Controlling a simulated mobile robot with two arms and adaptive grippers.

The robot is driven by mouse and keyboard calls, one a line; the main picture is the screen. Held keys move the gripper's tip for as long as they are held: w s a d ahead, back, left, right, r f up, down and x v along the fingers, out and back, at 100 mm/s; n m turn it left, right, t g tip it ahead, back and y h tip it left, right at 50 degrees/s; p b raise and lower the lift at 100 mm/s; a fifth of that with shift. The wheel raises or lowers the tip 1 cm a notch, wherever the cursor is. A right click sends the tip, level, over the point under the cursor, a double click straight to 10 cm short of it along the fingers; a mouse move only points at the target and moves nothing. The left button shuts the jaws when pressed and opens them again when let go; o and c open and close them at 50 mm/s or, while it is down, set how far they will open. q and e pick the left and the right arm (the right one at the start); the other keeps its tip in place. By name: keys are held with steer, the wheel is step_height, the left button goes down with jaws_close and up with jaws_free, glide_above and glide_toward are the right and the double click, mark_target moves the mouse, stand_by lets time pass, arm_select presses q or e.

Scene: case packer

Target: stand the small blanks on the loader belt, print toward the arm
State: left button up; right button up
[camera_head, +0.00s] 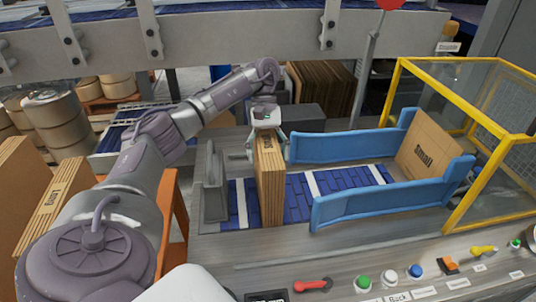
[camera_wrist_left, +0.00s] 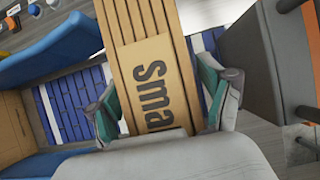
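A bundle of brown cardboard small blanks (camera_head: 270,178) stands upright on the blue loader belt (camera_head: 300,200), at its left part. My left gripper (camera_head: 266,135) is over its top with a finger on each side. In the left wrist view the bundle (camera_wrist_left: 150,75) shows its "Small" label between the teal finger pads (camera_wrist_left: 160,100); the pads lie close against its sides. Another blank marked "Small" (camera_head: 425,150) leans upright at the belt's right end. My right gripper is not in view.
Blue side rails (camera_head: 350,145) flank the belt, and a grey upright plate (camera_head: 215,185) stands left of the bundle. A yellow-framed mesh guard (camera_head: 450,60) is at the right. Large cardboard blanks (camera_head: 20,185) stand at far left. Buttons (camera_head: 390,277) line the front. Belt between bundle and right blank is clear.

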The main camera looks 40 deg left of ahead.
arm_select(q)
steer(key=shift+r, duration=0.1)
steer(key=p+v, duration=0.5)
steer(key=v, duration=0.6)
steer(key=shift+d, duration=0.1)
steer(key=shift+w+a+r+p, duration=0.15)
steer(key=shift+a+r+p, duration=0.15)
steer(key=shift+r+p, duration=0.1)
steer(key=shift+f, duration=0.1)
